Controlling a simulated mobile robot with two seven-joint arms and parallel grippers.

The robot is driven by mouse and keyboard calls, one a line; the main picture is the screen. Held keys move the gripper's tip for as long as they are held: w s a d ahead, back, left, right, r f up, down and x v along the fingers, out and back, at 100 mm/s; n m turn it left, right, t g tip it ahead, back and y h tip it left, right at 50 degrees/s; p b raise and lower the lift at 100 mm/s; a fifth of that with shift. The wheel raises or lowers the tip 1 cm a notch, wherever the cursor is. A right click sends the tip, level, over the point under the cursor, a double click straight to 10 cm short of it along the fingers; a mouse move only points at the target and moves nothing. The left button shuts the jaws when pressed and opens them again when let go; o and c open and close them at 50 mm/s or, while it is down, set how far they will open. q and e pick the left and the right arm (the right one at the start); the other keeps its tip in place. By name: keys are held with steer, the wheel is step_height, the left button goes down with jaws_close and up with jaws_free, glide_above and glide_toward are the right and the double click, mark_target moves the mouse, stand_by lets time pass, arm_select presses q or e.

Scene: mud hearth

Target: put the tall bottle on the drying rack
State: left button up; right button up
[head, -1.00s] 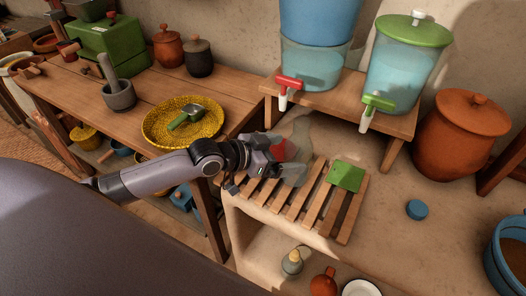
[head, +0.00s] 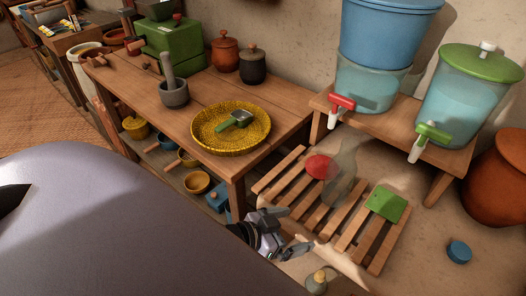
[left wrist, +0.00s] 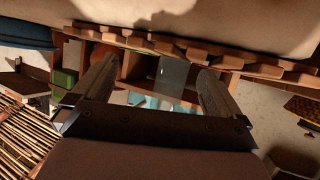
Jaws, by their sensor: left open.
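The tall bottle (head: 345,172), clear greyish glass, appears to stand upright on the slatted wooden drying rack (head: 282,172) in the head view. Its see-through outline makes the base hard to make out. My left gripper (head: 296,230) is open and empty, in front of and below the rack's left front part, apart from the bottle. In the left wrist view its two fingers (left wrist: 160,68) are spread with nothing held between them. My right gripper is not in view.
On the rack are a red round item (head: 320,167) left of the bottle and a green square item (head: 386,204) to its right. A wooden stand (head: 325,103) with water dispensers is behind. A corked small bottle (head: 317,281) is below the rack's front. A blue lid (head: 459,251) lies right.

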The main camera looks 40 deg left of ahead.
arm_select(q)
steer(key=s+a+f+n+g+y, duration=0.1)
steer(key=s+f+n+y, duration=0.1)
steer(key=s+f, duration=0.5)
steer(key=shift+s+a+y, duration=0.3)
steer(key=shift+s+y, duration=0.3)
steer(key=shift+s, duration=0.35)
steer(key=shift+r, duration=0.2)
stand_by(1.6)
